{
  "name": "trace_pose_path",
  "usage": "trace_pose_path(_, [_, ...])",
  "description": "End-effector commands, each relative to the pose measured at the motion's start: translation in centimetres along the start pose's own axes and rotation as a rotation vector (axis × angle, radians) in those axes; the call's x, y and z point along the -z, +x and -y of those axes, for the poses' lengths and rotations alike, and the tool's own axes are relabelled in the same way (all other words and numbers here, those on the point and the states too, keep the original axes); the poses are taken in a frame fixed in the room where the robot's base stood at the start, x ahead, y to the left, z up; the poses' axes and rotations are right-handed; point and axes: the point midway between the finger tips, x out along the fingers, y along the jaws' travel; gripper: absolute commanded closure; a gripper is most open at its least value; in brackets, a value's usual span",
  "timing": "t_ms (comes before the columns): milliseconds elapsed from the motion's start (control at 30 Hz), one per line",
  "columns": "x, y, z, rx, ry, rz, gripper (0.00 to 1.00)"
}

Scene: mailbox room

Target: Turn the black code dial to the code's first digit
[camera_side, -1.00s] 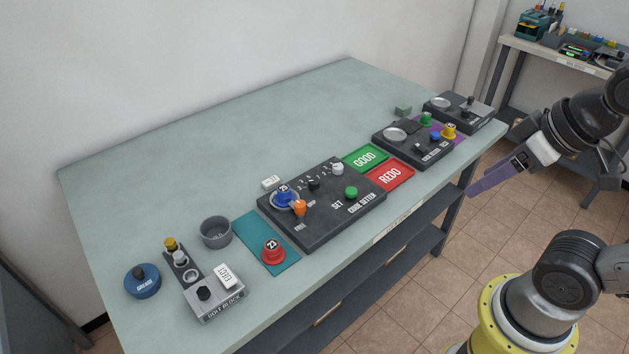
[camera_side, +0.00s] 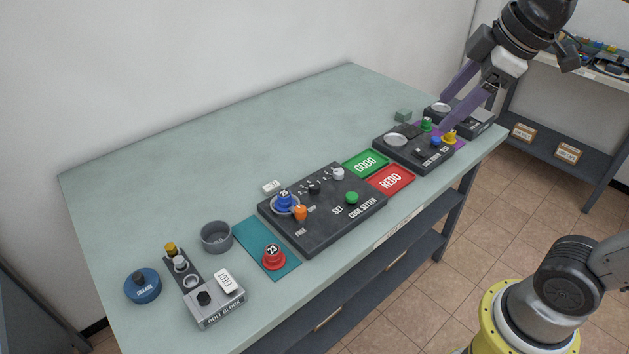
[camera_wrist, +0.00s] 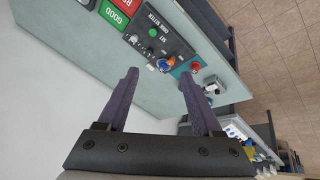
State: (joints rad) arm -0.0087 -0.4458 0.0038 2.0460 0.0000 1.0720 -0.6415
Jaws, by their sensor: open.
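The code setter (camera_side: 325,215) is a dark panel in the middle of the bench. Its black code dial (camera_side: 314,187) is a small black knob on the upper part, beside a row of small marks too fine to read. A white knob (camera_side: 338,173), a green SET button (camera_side: 352,197) and an orange lever (camera_side: 300,212) share the panel. A blue piece marked 25 (camera_side: 284,201) sits in its round socket. My gripper (camera_side: 442,112) is open and empty, above the panel at the bench's right end. The code setter also shows in the wrist view (camera_wrist: 150,38), beyond the open fingers (camera_wrist: 159,73).
A green GOOD pad (camera_side: 366,163) and a red REDO pad (camera_side: 390,180) lie right of the setter. A red piece marked 23 (camera_side: 273,256) stands on a teal mat (camera_side: 256,237). The bolt block (camera_side: 217,303) and grey cup (camera_side: 216,237) are left. The back of the bench is clear.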

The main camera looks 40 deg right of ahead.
Motion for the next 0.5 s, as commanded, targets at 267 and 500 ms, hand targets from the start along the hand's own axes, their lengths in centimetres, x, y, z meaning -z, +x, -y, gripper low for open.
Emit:
trace_pose_path(267, [8.6,4.5,-5.8,0.085,-0.286,0.079,0.33])
trace_pose_path(500, [14.0,12.4,-9.0,0.181,-0.457,0.144,0.33])
